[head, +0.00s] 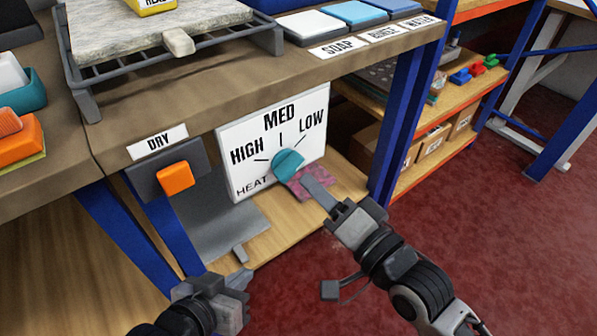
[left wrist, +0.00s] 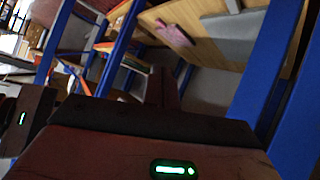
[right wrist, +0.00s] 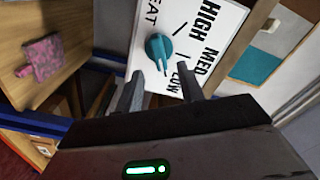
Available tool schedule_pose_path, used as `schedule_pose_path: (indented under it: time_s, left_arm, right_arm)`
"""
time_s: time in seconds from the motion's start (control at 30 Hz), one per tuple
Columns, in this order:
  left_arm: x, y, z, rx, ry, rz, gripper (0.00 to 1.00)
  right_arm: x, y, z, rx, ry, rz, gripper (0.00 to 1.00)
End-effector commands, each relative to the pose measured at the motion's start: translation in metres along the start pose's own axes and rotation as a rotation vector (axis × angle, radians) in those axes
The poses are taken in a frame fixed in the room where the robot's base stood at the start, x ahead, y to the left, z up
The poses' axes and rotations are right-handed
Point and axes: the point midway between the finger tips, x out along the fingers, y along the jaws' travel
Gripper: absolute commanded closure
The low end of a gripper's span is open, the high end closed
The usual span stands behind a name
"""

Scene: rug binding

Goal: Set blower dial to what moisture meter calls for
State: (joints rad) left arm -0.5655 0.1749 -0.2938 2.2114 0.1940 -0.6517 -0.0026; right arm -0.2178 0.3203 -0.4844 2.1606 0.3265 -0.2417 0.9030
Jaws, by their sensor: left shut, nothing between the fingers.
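The teal blower dial (head: 288,163) sits on a white panel (head: 240,182) marked HIGH, MED, LOW and HEAT. My left gripper (head: 245,280) is shut and empty, low and away from the panel.
An orange button (head: 175,178) under a DRY label is left of the panel. Pads labelled SOAP, RINSE and WATER (head: 353,12) line the bench top. A blue post (head: 400,120) stands right of the panel.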

Motion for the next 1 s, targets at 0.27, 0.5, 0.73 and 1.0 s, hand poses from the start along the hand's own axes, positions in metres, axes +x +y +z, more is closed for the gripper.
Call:
schedule_pose_path:
  time_s: [0.27, 0.5, 0.73, 1.0]
  left_arm:
    - [0.000, 0.003, -0.003, 0.003, 0.037, 0.009, 1.00]
    - [-0.001, 0.004, -0.006, 0.004, 0.054, 0.013, 1.00]
    - [-0.003, 0.004, -0.008, 0.012, 0.058, 0.014, 1.00]
    - [-0.003, 0.004, -0.007, 0.012, 0.055, 0.014, 1.00]
  right_arm:
    - [0.046, 0.000, 0.000, 0.000, 0.001, -0.002, 0.62]
    - [0.058, 0.000, 0.001, -0.001, -0.001, 0.001, 0.62]
    - [0.058, 0.000, 0.001, -0.001, -0.001, 0.001, 0.65]
    - [0.057, 0.000, 0.000, -0.001, -0.001, 0.001, 1.00]
